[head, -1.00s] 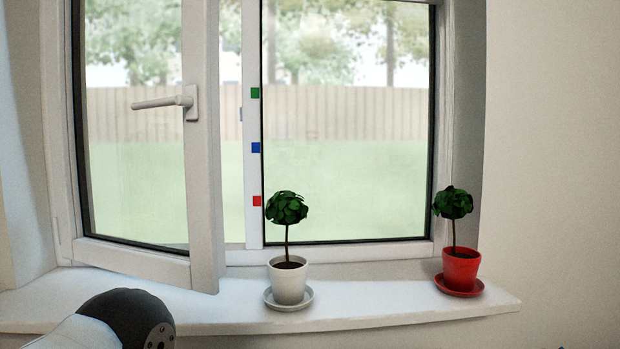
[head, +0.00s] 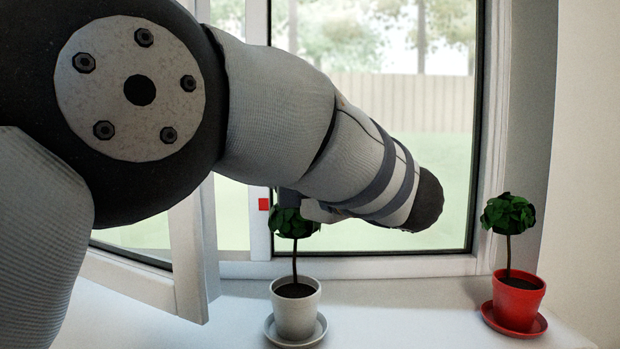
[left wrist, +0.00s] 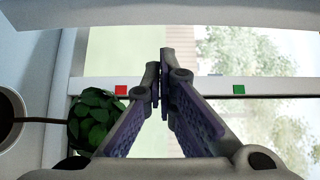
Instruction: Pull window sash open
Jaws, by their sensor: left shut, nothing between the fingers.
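The window sash (head: 188,262) stands ajar, swung inward on the left of the window, its lower free corner over the sill. Its handle is hidden behind my left arm in the head view. In the left wrist view, a white bar, seemingly the sash edge (left wrist: 190,14), runs across the top. My left gripper (left wrist: 161,62) is shut and empty, its tips beside that edge, over the gap by the fixed frame post (left wrist: 180,86). I cannot tell whether it touches the sash. In the head view the gripper is mostly hidden behind my arm. My right gripper is not in view.
A plant in a white pot (head: 296,311) stands on the sill close below my arm; its foliage (left wrist: 93,120) is near the fingers. A plant in a red pot (head: 517,301) stands farther right. The sill (head: 410,318) between them is clear.

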